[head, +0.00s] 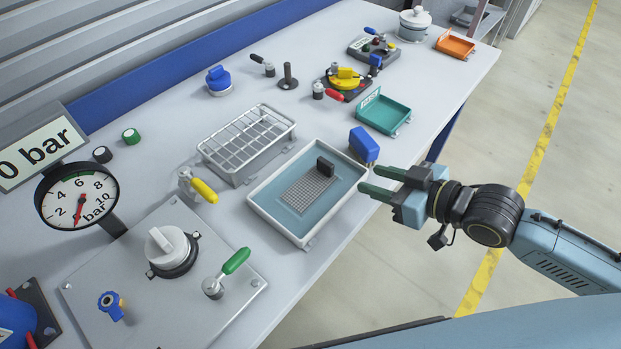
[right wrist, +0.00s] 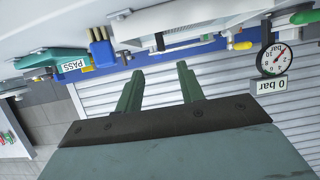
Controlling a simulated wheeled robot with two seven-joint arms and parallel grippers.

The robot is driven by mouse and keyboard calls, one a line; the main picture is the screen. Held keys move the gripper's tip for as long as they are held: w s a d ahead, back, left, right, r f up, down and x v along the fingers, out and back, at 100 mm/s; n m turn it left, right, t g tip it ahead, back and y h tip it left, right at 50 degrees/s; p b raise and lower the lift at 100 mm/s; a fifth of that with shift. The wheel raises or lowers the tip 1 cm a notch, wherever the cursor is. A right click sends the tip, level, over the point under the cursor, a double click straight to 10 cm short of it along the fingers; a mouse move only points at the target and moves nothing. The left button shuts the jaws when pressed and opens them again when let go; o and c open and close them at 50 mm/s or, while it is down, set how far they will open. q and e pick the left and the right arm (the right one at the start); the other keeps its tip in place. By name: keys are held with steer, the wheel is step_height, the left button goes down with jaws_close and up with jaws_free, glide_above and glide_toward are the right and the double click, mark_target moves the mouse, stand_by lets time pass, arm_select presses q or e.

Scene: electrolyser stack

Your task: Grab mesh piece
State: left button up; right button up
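The mesh piece (head: 306,190) is a grey grid with a dark block-shaped handle (head: 325,166) at one end. It lies in a white tray (head: 257,202) with a blue-grey floor or liquid. My right gripper (head: 365,179) is at the tray's right edge, its two green fingers apart and pointing left, with nothing between them. In the right wrist view the same gripper (right wrist: 158,85) shows its fingers spread and empty. I cannot tell its exact height over the tray rim. My left gripper is not in view.
A wire rack (head: 247,143) stands behind the tray. A blue block (head: 363,144) is close to my right gripper. A teal PASS tray (head: 384,112) and an orange tray (head: 456,44) are farther back. A panel with a green-handled valve (head: 235,262) and gauge (head: 76,196) are at left.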

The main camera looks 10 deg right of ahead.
mark_target(333, 168)
steer(key=b+x, duration=0.1)
steer(key=x, duration=1)
steer(key=shift+w+a+f, duration=0.1)
steer(key=shift+w+a, duration=0.1)
steer(key=shift+a, duration=0.15)
jaws_close()
